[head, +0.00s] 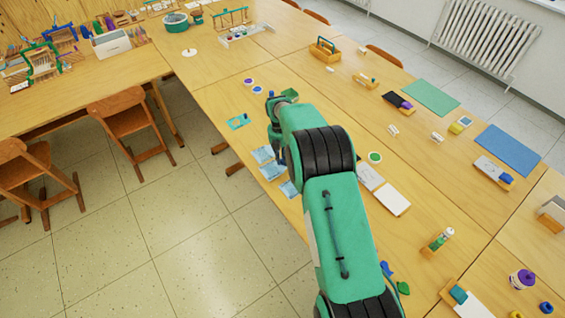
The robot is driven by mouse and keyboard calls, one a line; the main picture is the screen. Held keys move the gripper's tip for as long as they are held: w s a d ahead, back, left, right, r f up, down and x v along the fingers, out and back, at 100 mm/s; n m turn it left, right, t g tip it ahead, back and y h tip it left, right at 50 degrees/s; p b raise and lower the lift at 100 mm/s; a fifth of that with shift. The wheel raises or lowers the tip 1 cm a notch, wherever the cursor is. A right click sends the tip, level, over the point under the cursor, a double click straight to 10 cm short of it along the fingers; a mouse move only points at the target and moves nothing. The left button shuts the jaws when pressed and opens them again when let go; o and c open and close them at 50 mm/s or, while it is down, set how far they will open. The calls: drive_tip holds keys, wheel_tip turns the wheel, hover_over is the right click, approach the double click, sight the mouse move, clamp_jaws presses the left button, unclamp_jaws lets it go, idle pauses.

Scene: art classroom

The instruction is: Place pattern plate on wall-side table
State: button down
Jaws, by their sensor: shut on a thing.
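My green arm reaches up the middle of the head view over the long table. Its wrist end lies among small items there, and my gripper is hidden behind the arm links, so what it holds does not show. I cannot pick out the pattern plate for certain. A flat teal piece with a cut-out (238,122) lies near the long table's left edge, apart from the visible wrist. A wooden table (95,85) stands at the upper left by a wood-panelled wall. The long table (215,97) runs down the middle; another row adjoins it toward the radiator wall.
Pale blue packets (263,155) lie by the table edge beside my arm. White pads (393,200), a green mat (431,98) and a blue mat (508,150) lie to the right. Wooden chairs (130,122) stand at the left table. Open tiled floor (150,240) is at lower left.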

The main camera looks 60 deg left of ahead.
drive_tip(key=shift+f, duration=1)
drive_tip(key=c, duration=1.7)
unclamp_jaws()
drive_tip(key=shift+f, duration=0.1)
drive_tip(key=shift+o, duration=0.2)
wheel_tip(320, 180, up, 12)
drive_tip(key=p, duration=0.1)
drive_tip(key=shift+a, duration=0.45)
drive_tip(key=shift+r, duration=0.2)
